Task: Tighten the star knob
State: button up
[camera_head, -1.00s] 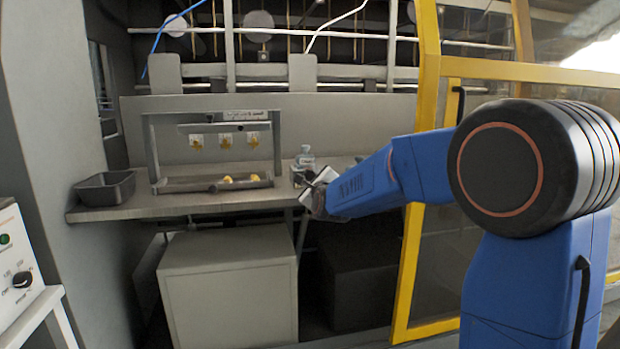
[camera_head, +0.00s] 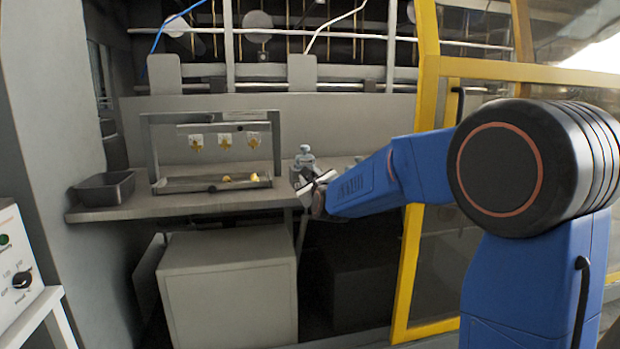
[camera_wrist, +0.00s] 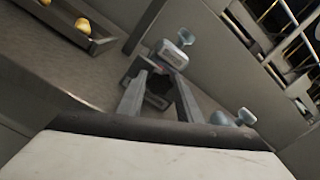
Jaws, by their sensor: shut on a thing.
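My gripper (camera_head: 314,188) is at the right end of the bench, beside a small blue-grey fitting (camera_head: 304,158) standing there. In the wrist view my gripper's two fingers (camera_wrist: 162,72) reach away from me and close on a pale grey part, which I take to be the star knob (camera_wrist: 171,53). Its star shape cannot be made out. A blue-grey knob-like piece (camera_wrist: 187,37) stands just behind the fingertips. A dark block shows low between the fingers. The grip itself is too small to see in the head view.
A dark bin (camera_head: 104,189) stands at the left end. Another blue-grey knob (camera_wrist: 245,117) is right of my fingers. A yellow-framed door (camera_head: 410,225) stands open near my arm.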

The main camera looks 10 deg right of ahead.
jog(key=shift+f, duration=0.15)
jog(key=o, duration=1)
jog(key=shift+o, duration=0.2)
jog(key=s, duration=1.7)
jog(key=shift+s, duration=0.25)
